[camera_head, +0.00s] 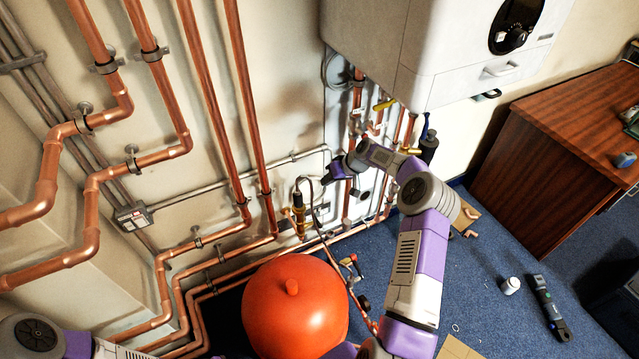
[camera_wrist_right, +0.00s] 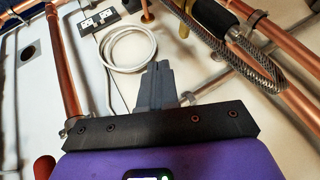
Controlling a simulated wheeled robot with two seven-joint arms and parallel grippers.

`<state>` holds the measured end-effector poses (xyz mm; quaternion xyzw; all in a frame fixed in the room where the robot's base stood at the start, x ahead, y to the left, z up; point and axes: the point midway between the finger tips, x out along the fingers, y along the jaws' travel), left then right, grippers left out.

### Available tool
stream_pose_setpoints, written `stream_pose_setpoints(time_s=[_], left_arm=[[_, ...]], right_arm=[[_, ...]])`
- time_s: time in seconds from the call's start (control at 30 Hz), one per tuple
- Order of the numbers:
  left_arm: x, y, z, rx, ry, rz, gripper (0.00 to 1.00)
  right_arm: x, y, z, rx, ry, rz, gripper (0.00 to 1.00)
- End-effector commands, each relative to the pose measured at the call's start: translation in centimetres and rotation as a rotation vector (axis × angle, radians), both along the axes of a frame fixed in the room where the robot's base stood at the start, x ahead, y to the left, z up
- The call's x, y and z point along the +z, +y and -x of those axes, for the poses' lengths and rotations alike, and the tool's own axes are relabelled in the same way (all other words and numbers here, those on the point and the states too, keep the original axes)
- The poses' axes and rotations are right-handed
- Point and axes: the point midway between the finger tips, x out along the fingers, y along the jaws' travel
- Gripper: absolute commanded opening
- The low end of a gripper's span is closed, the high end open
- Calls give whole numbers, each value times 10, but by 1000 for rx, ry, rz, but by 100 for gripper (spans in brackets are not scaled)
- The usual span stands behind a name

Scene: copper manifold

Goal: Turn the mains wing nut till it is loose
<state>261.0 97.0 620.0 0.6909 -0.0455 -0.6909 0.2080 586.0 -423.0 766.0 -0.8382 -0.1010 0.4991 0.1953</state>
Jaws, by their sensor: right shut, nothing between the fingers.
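My right gripper (camera_head: 328,180) reaches in among the copper pipes below the white boiler. In the right wrist view its dark fingers (camera_wrist_right: 156,75) are closed together with nothing between them, in front of the pale wall. I cannot make out the mains wing nut in either view; it may be hidden or too small. A brass fitting (camera_head: 299,215) with a dark upper body and a braided hose (camera_wrist_right: 257,62) is near the gripper, apart from the fingers. My left arm shows at the lower left of the head view, but its gripper is out of view.
The white boiler (camera_head: 440,50) hangs above my right arm. A red vessel (camera_head: 294,308) stands below the gripper. Copper pipes (camera_head: 205,100) line the wall. A coiled white cable (camera_wrist_right: 130,48) lies beyond the fingers. A wooden desk (camera_head: 550,150) stands right; blue floor (camera_head: 470,300) is partly clear.

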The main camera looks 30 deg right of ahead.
Motion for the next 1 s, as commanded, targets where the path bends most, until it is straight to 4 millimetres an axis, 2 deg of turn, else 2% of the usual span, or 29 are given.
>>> stream_pose_setpoints(time_s=[0.2,0.4,0.63,1.0], left_arm=[[-15,0,0,0,0,0,43],[-25,0,0,0,0,0,43],[-28,0,0,0,0,0,43],[-29,0,0,0,0,0,43]], right_arm=[[-42,18,-23,2,1,0,0],[-72,34,-42,2,1,2,0],[-67,62,-48,2,0,4,0],[-66,68,-49,-2,1,4,0]])
